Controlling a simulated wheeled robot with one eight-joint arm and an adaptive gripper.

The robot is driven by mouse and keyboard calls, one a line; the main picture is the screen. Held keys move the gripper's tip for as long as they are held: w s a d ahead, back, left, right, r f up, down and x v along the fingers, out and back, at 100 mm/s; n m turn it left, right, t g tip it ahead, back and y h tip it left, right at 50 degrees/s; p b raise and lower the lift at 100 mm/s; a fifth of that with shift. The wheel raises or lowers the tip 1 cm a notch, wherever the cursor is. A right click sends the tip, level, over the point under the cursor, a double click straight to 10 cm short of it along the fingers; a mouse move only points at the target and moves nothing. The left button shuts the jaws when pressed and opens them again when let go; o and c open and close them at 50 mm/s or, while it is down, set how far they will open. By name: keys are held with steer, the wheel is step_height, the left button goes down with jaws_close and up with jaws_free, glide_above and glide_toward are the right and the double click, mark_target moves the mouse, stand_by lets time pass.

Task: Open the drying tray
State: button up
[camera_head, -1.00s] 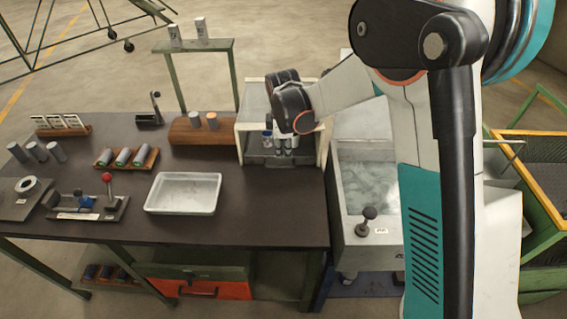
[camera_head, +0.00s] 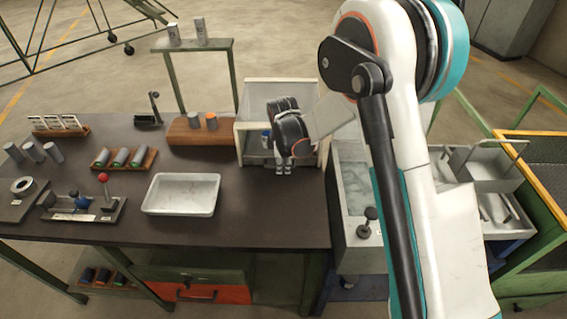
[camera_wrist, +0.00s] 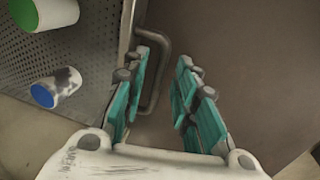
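The drying tray (camera_wrist: 88,35) is the perforated metal tray at the left of the wrist view, with a grey bar handle (camera_wrist: 161,42) on its edge. Two pale cylinders lie on it, one with a green end (camera_wrist: 22,15) and one with a blue end (camera_wrist: 43,95). My gripper (camera_wrist: 167,58) is open, its teal fingers spread apart. The handle shows beside and partly behind the left finger; I cannot tell whether they touch. In the head view, my gripper (camera_head: 283,170) points down at the front of the pale-framed box (camera_head: 240,147).
A white dish (camera_head: 181,194) stands left of my gripper on the dark bench (camera_head: 270,220). A wooden block (camera_head: 190,135) with two cylinders is left of the box. A water-filled sink (camera_head: 350,190) adjoins the bench at right. The bench in front of the box is clear.

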jaws_close()
steer(key=s+b, duration=0.1)
steer(key=s, duration=0.5)
steer(key=s+b, duration=0.1)
steer(key=s, duration=0.6)
steer(key=s+b, duration=0.1)
steer(key=s, duration=0.6)
steer(key=shift+a, duration=0.3)
steer(key=shift+o, duration=1.7)
jaws_free()
steer(key=shift+r, duration=0.1)
step_height(320, 180, up, 8)
steer(key=s, duration=0.1)
steer(key=shift+s, duration=0.4)
